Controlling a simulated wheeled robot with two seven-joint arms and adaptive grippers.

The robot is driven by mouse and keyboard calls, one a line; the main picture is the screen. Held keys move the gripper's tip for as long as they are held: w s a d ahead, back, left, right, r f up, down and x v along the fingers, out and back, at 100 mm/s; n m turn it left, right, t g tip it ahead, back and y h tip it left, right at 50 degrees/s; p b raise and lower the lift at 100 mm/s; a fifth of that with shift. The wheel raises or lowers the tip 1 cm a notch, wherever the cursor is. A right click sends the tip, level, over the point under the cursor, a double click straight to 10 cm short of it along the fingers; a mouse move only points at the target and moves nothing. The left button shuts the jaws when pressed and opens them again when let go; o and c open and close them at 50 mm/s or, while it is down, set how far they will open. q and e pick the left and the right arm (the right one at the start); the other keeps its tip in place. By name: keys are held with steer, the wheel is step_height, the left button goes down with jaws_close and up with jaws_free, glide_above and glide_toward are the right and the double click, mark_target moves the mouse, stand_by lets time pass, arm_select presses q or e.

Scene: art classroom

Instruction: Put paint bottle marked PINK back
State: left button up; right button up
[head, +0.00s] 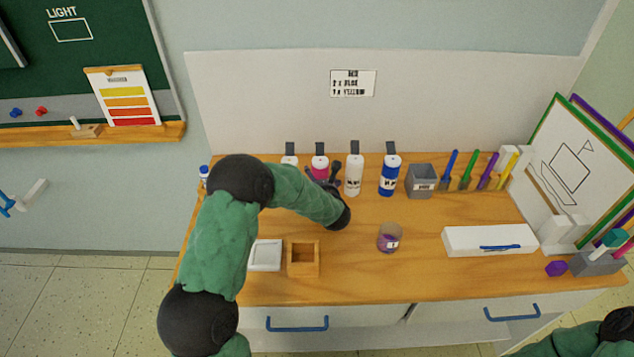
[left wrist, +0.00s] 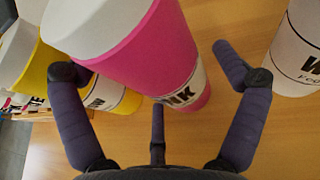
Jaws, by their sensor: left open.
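The pink paint bottle (head: 320,170) stands in the row at the back of the wooden table. In the left wrist view it (left wrist: 150,50) is large, with a white cap and a label ending in "NK". My left gripper (head: 329,174) is open at this bottle. In the left wrist view its dark fingers (left wrist: 150,72) are spread on either side of the bottle, with a gap on the right. Its lower finger is near the label. My arm hides part of the row in the head view. My right gripper is out of view.
A yellow bottle (left wrist: 22,52) is close on the left and a white bottle (left wrist: 297,55) on the right. A blue bottle (head: 389,176) and grey box (head: 421,183) stand farther right. A purple jar (head: 389,238), wooden box (head: 303,260) and white case (head: 489,240) are nearer the front.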

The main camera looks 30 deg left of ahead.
arm_select(q)
steer(key=shift+r, duration=0.25)
steer(key=p+v, duration=0.3)
steer(key=v, duration=0.9)
steer(key=shift+f, duration=0.1)
